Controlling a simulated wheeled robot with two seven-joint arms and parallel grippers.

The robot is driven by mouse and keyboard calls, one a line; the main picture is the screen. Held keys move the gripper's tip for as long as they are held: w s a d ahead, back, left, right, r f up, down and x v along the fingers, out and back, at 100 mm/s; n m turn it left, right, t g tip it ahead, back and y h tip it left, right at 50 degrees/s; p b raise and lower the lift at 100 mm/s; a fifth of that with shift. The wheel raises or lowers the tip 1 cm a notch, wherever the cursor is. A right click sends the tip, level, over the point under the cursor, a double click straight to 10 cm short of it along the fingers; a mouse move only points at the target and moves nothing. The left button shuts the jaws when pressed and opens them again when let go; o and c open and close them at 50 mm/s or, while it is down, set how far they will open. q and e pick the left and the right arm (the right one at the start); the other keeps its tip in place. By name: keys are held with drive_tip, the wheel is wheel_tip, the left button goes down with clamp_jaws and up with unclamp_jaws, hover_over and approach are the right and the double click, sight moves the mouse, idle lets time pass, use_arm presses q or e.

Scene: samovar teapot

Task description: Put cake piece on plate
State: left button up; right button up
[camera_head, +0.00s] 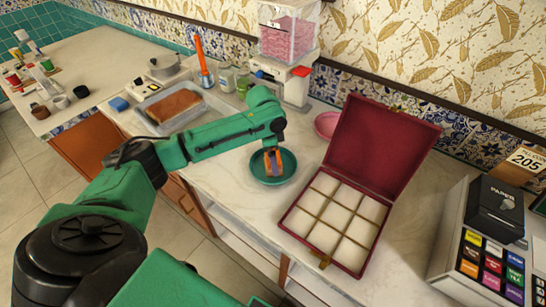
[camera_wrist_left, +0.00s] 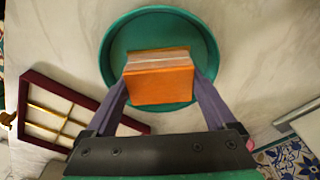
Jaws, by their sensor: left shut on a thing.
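The cake piece (camera_wrist_left: 160,82) is an orange block with a pale layer, held between the two fingers of my left gripper (camera_wrist_left: 159,88). In the head view the cake piece (camera_head: 273,161) shows over the teal plate (camera_head: 260,177), and my left gripper (camera_head: 272,153) points down from above it. The plate's rim also rings the cake piece in the left wrist view (camera_wrist_left: 112,35). I cannot tell whether the cake piece touches the plate. My right gripper is in neither view.
A red box (camera_head: 335,257) with an open lid and empty compartments stands right of the plate. A pink bowl (camera_head: 326,125) is behind it. A tray of cake (camera_head: 173,106) lies at the left. A pink-filled dispenser (camera_head: 287,40) stands at the back wall.

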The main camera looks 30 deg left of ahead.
use_arm(q)
drive_tip(key=shift+d, duration=0.1)
drive_tip(key=o, duration=1.1)
drive_tip(key=shift+r, duration=0.1)
wheel_tip(320, 180, up, 12)
drive_tip(key=a+b, duration=0.1)
drive_tip(key=shift+s, duration=0.45)
drive_tip(key=shift+a, duration=0.1)
